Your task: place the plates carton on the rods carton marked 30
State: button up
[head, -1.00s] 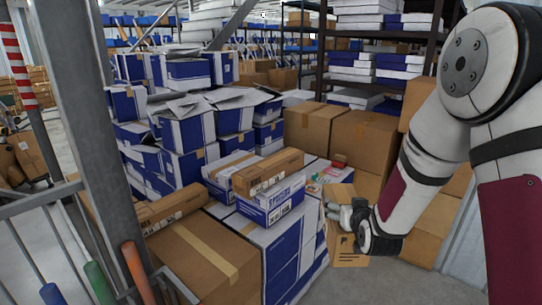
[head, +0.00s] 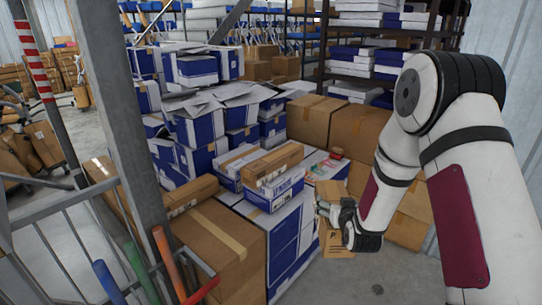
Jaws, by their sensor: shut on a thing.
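My gripper (head: 338,213) is shut on a flat brown carton (head: 336,243) with dark print that looks like a P, probably the plates carton. It hangs upright, to the right of the blue-and-white stack; my gripper hides its middle. One long brown carton (head: 275,160) lies on a blue-and-white box (head: 270,194), left of my gripper. Another long brown carton (head: 193,192) lies further left, behind a big brown box. Both look like rods cartons, but I cannot read a 30 on either.
The big brown box (head: 212,245) stands at front left, beside a metal rail (head: 75,195) and post (head: 135,130). Small colourful items (head: 330,163) lie on a box top behind my gripper. Large brown boxes (head: 355,130) stand behind.

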aim_at(276, 156)
jog(key=i+l+u, duration=0.35)
jog(key=i, duration=0.2)
jog(key=i+u, duration=0.4)
jog(key=i, duration=0.25)
jog(key=i+j+u, duration=0.2)
jog(key=i+l, duration=0.05)
